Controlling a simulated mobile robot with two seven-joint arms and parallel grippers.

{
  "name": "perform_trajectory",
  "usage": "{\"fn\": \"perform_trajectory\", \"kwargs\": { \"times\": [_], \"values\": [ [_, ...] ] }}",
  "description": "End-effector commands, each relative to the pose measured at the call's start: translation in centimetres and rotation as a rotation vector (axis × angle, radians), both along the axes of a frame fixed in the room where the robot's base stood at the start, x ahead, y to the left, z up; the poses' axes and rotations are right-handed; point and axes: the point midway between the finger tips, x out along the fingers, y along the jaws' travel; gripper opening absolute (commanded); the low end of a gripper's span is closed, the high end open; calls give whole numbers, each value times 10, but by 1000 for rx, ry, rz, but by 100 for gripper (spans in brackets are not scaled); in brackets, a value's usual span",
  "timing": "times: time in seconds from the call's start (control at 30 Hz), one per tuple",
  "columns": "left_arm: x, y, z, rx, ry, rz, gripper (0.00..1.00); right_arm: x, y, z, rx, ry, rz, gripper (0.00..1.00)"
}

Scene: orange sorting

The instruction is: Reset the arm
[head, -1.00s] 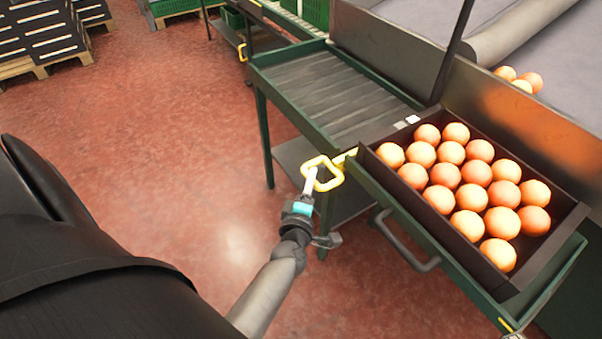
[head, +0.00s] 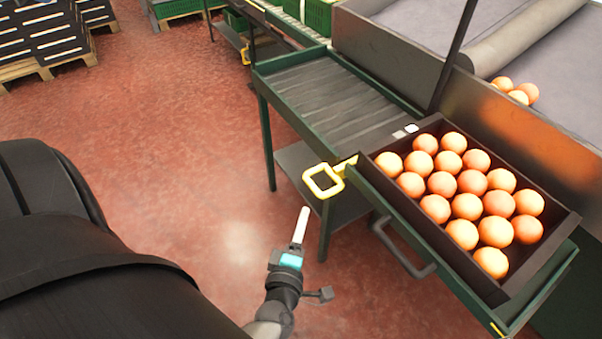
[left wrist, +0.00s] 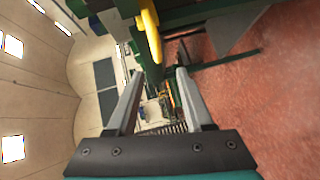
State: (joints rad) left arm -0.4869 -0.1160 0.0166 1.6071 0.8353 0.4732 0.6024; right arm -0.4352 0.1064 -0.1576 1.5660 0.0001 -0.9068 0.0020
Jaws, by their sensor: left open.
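My left gripper (head: 302,226) is in the lower middle of the head view, over the red floor. It is to the lower left of the yellow handle loop (head: 323,181) on the green stand and apart from it. In the left wrist view its two fingers (left wrist: 160,100) are spread with nothing between them. The yellow handle (left wrist: 150,30) shows there at the top, beyond the fingers. My right gripper is in neither view.
A dark crate (head: 545,250) of oranges sits on the green stand (head: 400,218) at right. A slatted roller section (head: 335,105) lies behind it. Loose oranges (head: 517,92) rest on the grey belt (head: 440,25). Red floor (head: 150,120) at left is clear.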

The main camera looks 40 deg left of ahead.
Motion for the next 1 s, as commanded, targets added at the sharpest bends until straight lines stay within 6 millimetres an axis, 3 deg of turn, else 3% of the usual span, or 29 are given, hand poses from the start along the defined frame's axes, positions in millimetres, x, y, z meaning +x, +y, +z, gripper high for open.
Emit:
{"fn": "perform_trajectory", "kwargs": {
  "times": [0.33,0.47,0.6,0.73,0.87,1.0],
  "values": [
    [0,0,-1,4,4,-5,52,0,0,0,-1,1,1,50],
    [1,-12,-16,64,77,-76,52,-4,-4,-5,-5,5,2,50],
    [-7,-42,-62,240,281,-290,52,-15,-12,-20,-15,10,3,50],
    [-37,-65,-120,460,521,-557,52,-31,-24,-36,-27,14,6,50],
    [-87,-67,-173,679,759,-833,52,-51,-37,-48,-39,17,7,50],
    [-150,-47,-214,888,991,-1118,52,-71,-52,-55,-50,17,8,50]
  ]
}}
